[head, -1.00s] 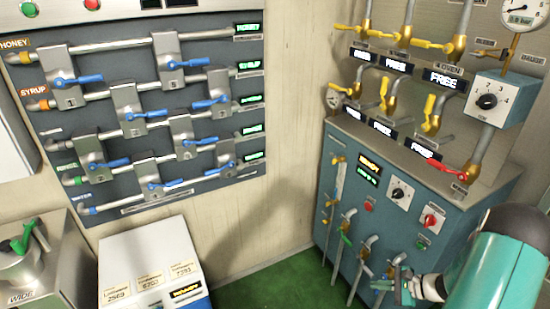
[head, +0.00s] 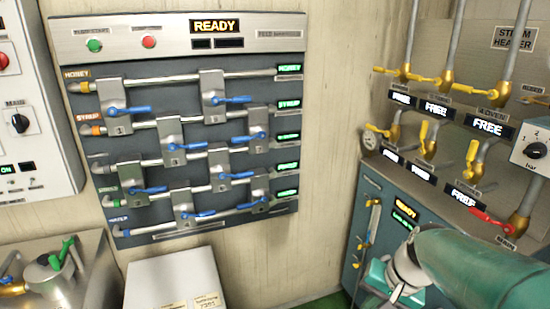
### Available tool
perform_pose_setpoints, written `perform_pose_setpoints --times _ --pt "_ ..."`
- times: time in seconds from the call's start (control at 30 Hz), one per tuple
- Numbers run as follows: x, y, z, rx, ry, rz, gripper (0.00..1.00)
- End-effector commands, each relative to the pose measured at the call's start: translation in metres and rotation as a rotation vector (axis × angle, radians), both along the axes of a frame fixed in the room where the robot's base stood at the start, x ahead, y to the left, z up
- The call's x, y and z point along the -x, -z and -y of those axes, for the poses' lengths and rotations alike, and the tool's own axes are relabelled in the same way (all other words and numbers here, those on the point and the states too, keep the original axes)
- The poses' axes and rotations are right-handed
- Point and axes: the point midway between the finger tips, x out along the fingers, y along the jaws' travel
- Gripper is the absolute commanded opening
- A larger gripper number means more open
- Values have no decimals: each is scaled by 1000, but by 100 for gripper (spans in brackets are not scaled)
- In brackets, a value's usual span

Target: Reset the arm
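My teal arm (head: 485,268) reaches in from the lower right in the head view. Its white wrist (head: 404,272) is in front of the blue-grey steam cabinet (head: 345,225). My gripper (head: 376,279) is partly seen at the lower edge, beyond the wrist. Its fingers are too small and hidden to tell open from shut. I see nothing held in it.
A feed panel (head: 180,235) with blue-handled valves and a lit READY display (head: 215,26) hangs on the wall. Yellow-handled steam valves and one red handle (head: 490,220) are above the cabinet. A white box (head: 165,275) and a steel kettle unit (head: 92,270) stand at lower left.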

Motion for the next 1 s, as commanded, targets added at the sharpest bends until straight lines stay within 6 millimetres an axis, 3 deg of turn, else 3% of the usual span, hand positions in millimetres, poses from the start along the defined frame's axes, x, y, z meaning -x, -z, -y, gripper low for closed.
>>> perform_pose_setpoints --times 0.2,0.5,1.0 --pt "39 -40 -26 184 -169 138 0" --pt "84 -72 -41 382 -332 320 0" --pt "91 -76 -41 417 -357 353 0"
